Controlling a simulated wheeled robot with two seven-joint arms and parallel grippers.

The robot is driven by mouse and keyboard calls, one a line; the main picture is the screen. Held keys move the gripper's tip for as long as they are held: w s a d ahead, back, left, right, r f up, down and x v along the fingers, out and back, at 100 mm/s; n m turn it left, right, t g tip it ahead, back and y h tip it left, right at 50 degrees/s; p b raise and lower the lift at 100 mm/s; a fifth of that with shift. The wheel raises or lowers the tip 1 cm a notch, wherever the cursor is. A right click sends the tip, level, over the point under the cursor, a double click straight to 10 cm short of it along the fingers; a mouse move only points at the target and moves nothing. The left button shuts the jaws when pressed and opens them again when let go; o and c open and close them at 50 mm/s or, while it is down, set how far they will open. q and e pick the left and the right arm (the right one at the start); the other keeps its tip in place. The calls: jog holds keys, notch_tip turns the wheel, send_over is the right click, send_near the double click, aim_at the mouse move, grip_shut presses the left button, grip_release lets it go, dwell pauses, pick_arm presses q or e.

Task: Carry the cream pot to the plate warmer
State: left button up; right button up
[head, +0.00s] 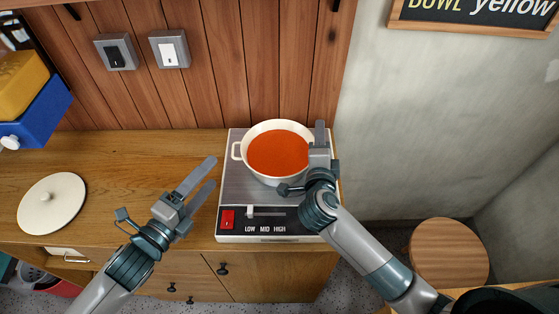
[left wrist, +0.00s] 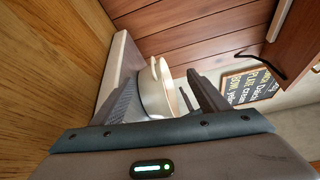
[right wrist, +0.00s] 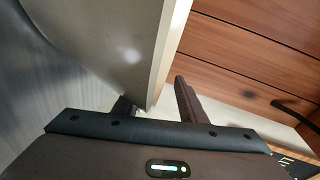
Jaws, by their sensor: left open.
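The cream pot (head: 262,178), full of orange-red soup, stands upright on a silver hot plate (head: 232,195) with a LOW MID HIGH slider and a red switch. I cannot tell whether this is the plate warmer. The pot's left handle shows; its right one is hidden. My right gripper (head: 319,146) is at the pot's right side. In the right wrist view its fingers (right wrist: 155,105) are around the pot's edge; their grip is unclear. My left gripper (head: 206,172) is open and empty, left of the pot and apart from it. The left wrist view also shows the pot (left wrist: 150,95).
A cream lid (head: 52,204) lies on the wooden counter (head: 130,160) at left. Blue and yellow boxes (head: 38,108) stand at the back left. Two wall switches (head: 168,49) are on the plank wall. A round stool (head: 448,251) stands at right. The counter between lid and hot plate is clear.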

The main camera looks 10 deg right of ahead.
jog(key=shift+r, duration=0.1)
jog(key=o, duration=0.9)
jog(key=shift+c, duration=0.2)
jog(key=shift+s, duration=0.1)
jog(key=v, duration=1.1)
jog(key=shift+s+a, duration=0.25)
jog(key=shift+s, duration=0.15)
